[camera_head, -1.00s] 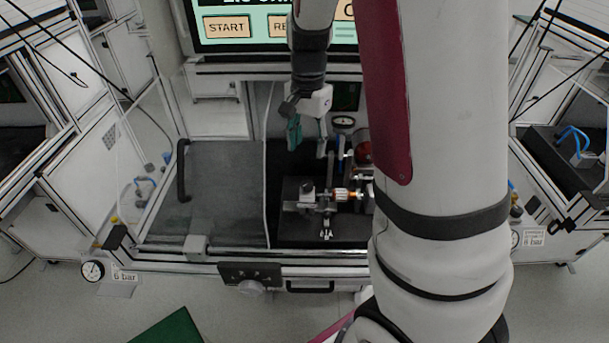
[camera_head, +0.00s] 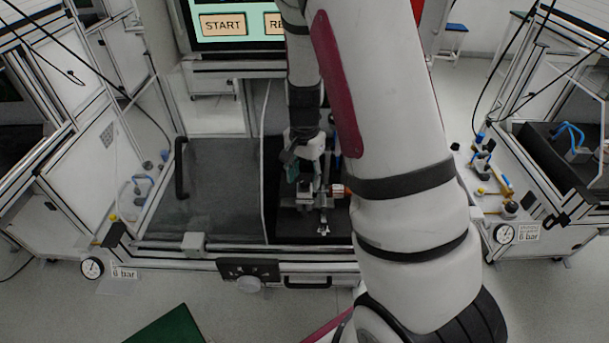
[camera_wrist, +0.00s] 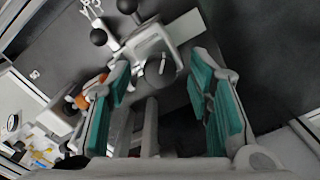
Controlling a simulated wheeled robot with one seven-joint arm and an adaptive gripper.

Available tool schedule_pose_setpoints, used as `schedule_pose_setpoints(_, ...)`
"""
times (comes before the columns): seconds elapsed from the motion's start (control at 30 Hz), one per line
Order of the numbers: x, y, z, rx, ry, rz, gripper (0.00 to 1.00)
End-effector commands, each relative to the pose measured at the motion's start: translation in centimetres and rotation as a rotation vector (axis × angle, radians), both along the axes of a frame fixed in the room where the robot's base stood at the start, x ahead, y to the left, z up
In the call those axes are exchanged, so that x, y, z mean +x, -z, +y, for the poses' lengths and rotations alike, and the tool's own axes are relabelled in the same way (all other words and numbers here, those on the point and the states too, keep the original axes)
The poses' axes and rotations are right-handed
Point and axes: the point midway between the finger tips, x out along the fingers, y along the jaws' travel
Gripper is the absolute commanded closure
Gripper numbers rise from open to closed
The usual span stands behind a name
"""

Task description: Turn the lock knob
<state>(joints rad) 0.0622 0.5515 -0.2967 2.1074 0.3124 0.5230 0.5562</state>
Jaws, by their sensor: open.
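My gripper (camera_head: 306,172) is low over the test fixture (camera_head: 322,203) on the black plate (camera_head: 290,232). In the wrist view its green-padded fingers (camera_wrist: 160,72) are spread apart. A round grey part (camera_wrist: 160,70) of the fixture shows between the fingertips, and no contact is visible. I cannot tell for sure which part is the lock knob. My arm hides the right side of the fixture in the head view.
A dark transparent panel (camera_head: 215,190) with a black handle (camera_head: 181,168) stands left of the fixture. The screen (camera_head: 235,25) is behind. A black panel (camera_head: 235,267) with a pale round knob (camera_head: 248,284) is on the front rail. A pressure gauge (camera_head: 503,233) is at right.

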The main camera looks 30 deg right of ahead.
Motion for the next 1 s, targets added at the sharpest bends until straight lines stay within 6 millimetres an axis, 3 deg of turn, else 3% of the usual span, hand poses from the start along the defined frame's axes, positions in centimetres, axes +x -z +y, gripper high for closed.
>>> schedule_pose_setpoints(0.07, 0.0, -0.01, 0.01, 0.0, 0.0, 0.0, 0.55)
schedule_pose_setpoints(0.27, 0.0, -0.02, 0.01, 0.0, 0.0, 0.0, 1.0)
schedule_pose_setpoints(0.67, 0.01, -0.04, 0.02, 0.001, -0.049, 0.0, 1.0)
schedule_pose_setpoints(1.0, 0.0, -0.05, 0.01, 0.001, -0.287, 0.0, 1.0)
